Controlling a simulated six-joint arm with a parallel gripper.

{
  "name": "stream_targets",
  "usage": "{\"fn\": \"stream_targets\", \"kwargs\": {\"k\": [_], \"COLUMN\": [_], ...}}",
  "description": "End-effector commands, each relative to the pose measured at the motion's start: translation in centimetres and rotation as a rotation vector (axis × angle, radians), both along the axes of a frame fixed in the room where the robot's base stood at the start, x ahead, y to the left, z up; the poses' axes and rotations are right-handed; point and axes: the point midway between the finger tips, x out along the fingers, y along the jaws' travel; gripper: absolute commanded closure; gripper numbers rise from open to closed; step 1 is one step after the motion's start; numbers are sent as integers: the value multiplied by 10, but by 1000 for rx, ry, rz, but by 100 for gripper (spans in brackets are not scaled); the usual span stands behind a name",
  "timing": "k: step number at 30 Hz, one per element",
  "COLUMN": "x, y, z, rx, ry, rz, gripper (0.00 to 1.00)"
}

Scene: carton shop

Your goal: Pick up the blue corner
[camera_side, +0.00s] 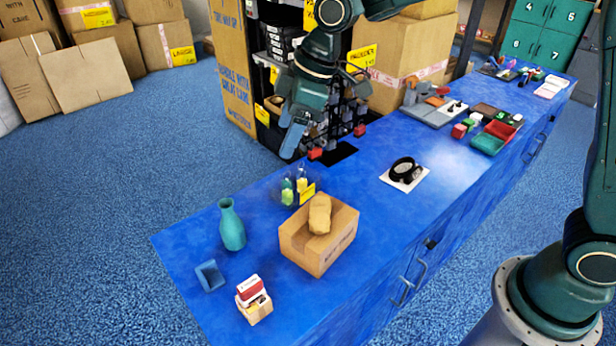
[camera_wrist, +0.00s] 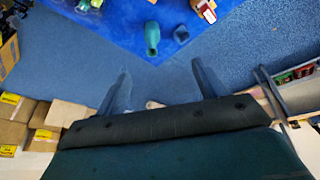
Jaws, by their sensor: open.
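The blue corner (camera_side: 210,275) is a small angled block lying on the blue counter's left end, left of and below the teal vase in the side view. It also shows near the top of the wrist view (camera_wrist: 181,34), beside the vase (camera_wrist: 152,36). My gripper (camera_side: 293,142) is open and empty, raised behind the counter and well apart from the corner. In the wrist view my gripper's two fingers (camera_wrist: 160,75) are spread wide with only floor between them.
The teal vase (camera_side: 232,225) stands close to the corner. A small box of red and white packets (camera_side: 253,300) and an open carton (camera_side: 318,252) holding a tan object are nearby. Bottles (camera_side: 295,188) stand behind the carton. Open counter lies around the corner.

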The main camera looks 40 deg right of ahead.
Motion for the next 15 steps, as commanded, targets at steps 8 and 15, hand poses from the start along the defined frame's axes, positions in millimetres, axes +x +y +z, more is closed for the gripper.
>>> {"fn": "stream_targets", "kwargs": {"k": [8,15], "x": [36,56], "y": [50,93], "z": [-57,-113], "rx": [5,16], "ry": [18,28], "rz": [186,344], "gripper": [29,29]}}
